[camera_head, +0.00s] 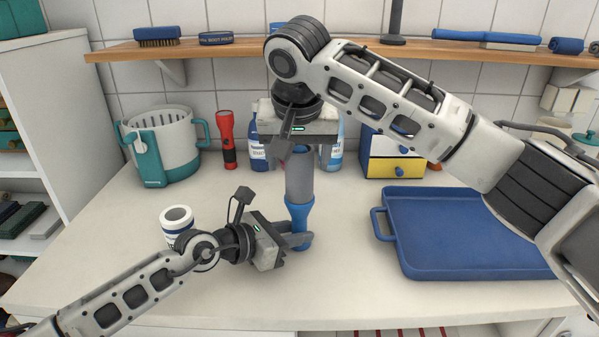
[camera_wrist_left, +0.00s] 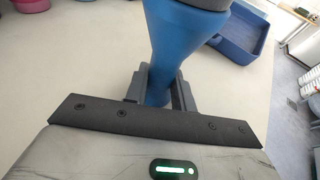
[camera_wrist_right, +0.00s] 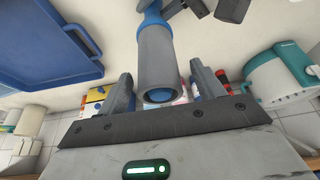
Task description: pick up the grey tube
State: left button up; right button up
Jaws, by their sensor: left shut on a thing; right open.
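The grey tube (camera_head: 300,178) stands upright on a blue flared piece (camera_head: 299,213) over the middle of the counter. My left gripper (camera_head: 305,240) is shut on the narrow lower part of the blue piece, and the left wrist view shows its fingers on both sides of it (camera_wrist_left: 160,55). My right gripper (camera_head: 296,155) points down from above, open. In the right wrist view the tube's end (camera_wrist_right: 157,75), with blue inside, shows between the spread fingers with gaps on both sides. The tube's top is hidden in the head view. Whether the blue piece touches the counter I cannot tell.
A blue tray (camera_head: 470,235) lies at the right. A white cup (camera_head: 177,219) stands behind my left arm. A teal-and-white basket (camera_head: 163,145), red flashlight (camera_head: 227,140), bottles (camera_head: 258,150) and a small drawer box (camera_head: 392,155) stand at the back, below a wooden shelf (camera_head: 220,50).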

aim_at(300, 167)
pick_arm(q)
jog(key=shift+f, duration=0.25)
pick_arm(e)
jog(key=x, duration=0.3)
jog(key=shift+w+d+f, duration=0.1)
jog(key=shift+w+f, duration=0.05)
jog(key=c, duration=1)
jog(key=shift+c, duration=0.2)
notch_tip(300, 167, up, 18)
pick_arm(q)
jog(key=o, duration=0.9)
jog(key=shift+c, duration=0.2)
jog(key=shift+r, duration=0.1)
